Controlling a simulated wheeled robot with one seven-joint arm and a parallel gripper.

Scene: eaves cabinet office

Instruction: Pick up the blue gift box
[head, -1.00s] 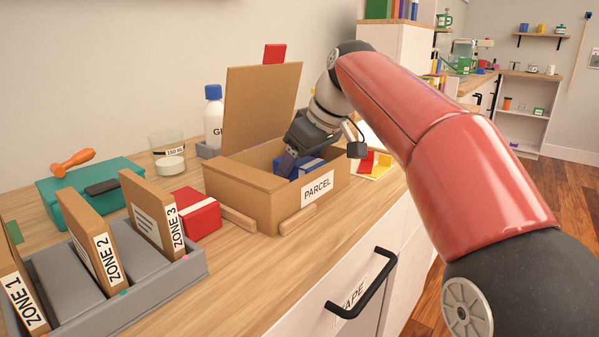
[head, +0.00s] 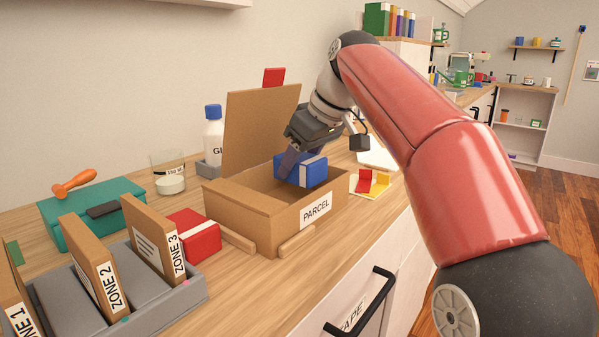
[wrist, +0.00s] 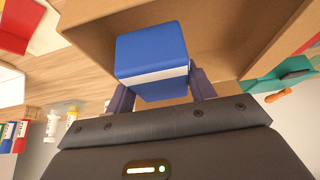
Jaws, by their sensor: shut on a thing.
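The blue gift box (head: 308,171) has a white band and hangs in the upper part of the open cardboard parcel box (head: 240,208), partly above its rim. My gripper (head: 291,163) is shut on the blue gift box and reaches down into the parcel from above. In the wrist view the blue gift box (wrist: 152,58) sits between my two fingers, with the cardboard walls of the parcel around it. The far finger is hidden in the head view.
A red box with a white band (head: 195,236) and a grey tray with zone folders (head: 180,300) stand left of the parcel. A teal case (head: 120,195), a glass beaker (head: 168,172) and a white glue bottle (head: 213,135) are behind. The parcel's lid (head: 260,128) stands upright.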

